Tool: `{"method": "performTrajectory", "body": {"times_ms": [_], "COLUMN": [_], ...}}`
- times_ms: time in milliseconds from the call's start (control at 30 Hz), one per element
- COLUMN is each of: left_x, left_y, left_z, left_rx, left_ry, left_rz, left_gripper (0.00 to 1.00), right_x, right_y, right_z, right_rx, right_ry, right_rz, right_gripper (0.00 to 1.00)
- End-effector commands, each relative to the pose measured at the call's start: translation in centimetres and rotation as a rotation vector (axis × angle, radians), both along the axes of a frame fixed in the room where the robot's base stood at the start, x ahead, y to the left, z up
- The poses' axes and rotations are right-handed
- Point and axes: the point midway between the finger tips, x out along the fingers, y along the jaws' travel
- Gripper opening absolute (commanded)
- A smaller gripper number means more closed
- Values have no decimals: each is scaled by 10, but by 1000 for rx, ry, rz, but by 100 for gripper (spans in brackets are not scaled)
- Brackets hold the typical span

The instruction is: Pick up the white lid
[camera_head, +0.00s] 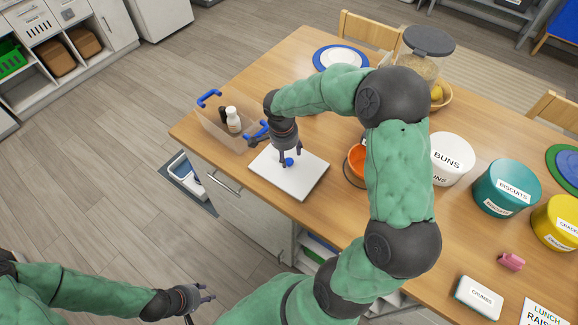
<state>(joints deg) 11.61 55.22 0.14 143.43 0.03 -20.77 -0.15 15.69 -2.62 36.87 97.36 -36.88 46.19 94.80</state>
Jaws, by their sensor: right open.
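The white lid (305,181) is a flat square with a blue knob (289,162) near its middle. It lies on the wooden table near the left edge. My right gripper (291,163) points down over the lid, open, with its fingers around or just beside the blue knob; I cannot tell whether they touch it. My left gripper (202,303) is low at the bottom left, away from the table, open and empty.
A clear bin (213,128) with blue handles holds small bottles behind the lid. An orange bowl (357,160), partly hidden by my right arm, stands to the right. White BUNS (449,160) and teal BISCUITS (506,190) canisters stand farther right.

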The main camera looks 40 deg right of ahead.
Motion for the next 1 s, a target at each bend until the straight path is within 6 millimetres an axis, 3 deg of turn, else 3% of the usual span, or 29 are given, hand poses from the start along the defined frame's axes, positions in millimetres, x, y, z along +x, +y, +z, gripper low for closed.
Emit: {"method": "performTrajectory", "body": {"times_ms": [233,500,567,700,733,1000], "left_x": [0,0,0,0,0,0], "left_y": [0,0,0,0,0,0], "left_z": [-7,-6,-6,-6,-6,-6], "left_rx": [0,0,0,0,0,0], "left_ry": [0,0,0,0,0,0], "left_rz": [0,0,0,0,0,0], "left_gripper": [40,40,40,40,40,40], "right_x": [-1,-1,-1,-1,-1,-1], "right_y": [-4,-5,-5,-5,-5,-5], "right_z": [-36,-40,-40,-40,-40,-40], "right_rx": [1,0,0,0,0,0], "right_ry": [4,2,2,2,2,2], "right_rz": [0,1,1,1,1,1], "right_gripper": [58,58,44,4,0,0]}}
